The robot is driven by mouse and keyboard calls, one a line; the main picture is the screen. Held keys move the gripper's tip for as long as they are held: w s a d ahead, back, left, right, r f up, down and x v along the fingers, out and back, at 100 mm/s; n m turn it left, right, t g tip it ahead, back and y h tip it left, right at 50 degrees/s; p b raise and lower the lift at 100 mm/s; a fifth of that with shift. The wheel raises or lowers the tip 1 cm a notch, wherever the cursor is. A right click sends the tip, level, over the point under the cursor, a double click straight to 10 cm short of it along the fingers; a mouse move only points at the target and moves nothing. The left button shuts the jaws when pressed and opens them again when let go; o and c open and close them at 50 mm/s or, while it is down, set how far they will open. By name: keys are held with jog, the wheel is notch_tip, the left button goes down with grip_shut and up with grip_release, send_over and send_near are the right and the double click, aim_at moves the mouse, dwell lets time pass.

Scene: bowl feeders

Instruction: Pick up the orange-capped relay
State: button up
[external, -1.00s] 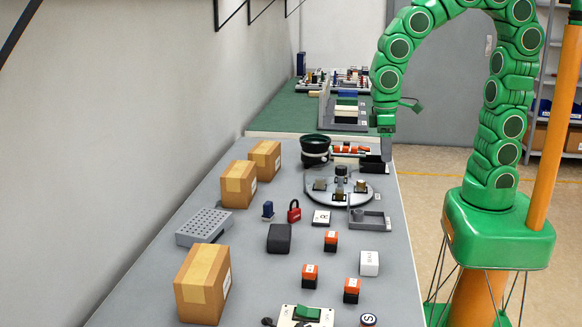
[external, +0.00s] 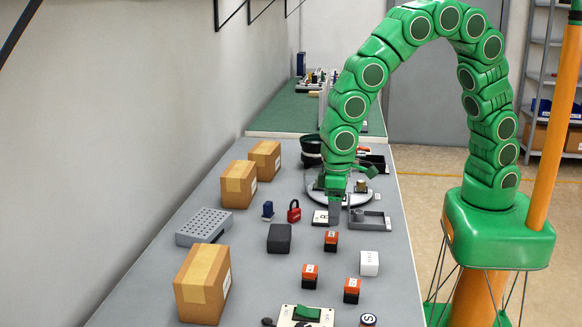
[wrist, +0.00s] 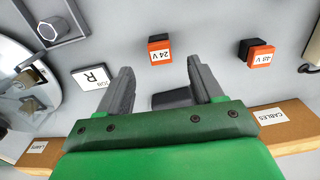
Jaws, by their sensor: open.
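Three relays with orange caps and dark bodies stand on the grey table: one nearest my gripper (external: 331,241), one front left (external: 310,277) and one front right (external: 352,290). The wrist view shows two, a relay labelled 24 V (wrist: 160,50) and one labelled 48 V (wrist: 258,51). My gripper (external: 334,221) points down above the table, just behind the nearest relay. In the wrist view its fingers (wrist: 160,66) are apart and empty, with the 24 V relay just beyond the fingertips. The third relay is not in the wrist view.
A dark case (external: 279,238) shows between the fingers from above. A white block (external: 369,263), a grey tray (external: 370,222), a round turntable (wrist: 15,70) and cardboard boxes (external: 203,285) stand around.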

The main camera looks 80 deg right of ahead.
aim_at(332, 234)
jog(key=shift+w+a+f, duration=0.1)
jog(key=shift+a+f, duration=0.1)
jog(key=shift+f, duration=0.3)
jog(key=shift+w+d+f, duration=0.1)
jog(key=shift+d+f, duration=0.05)
jog(key=shift+f, duration=1.65)
jog(key=shift+w+d+f, duration=0.1)
jog(key=shift+f, duration=1.7)
jog(key=shift+c, duration=0.2)
jog(key=c, duration=1)
jog(key=shift+c, duration=0.2)
jog(key=shift+r, duration=0.15)
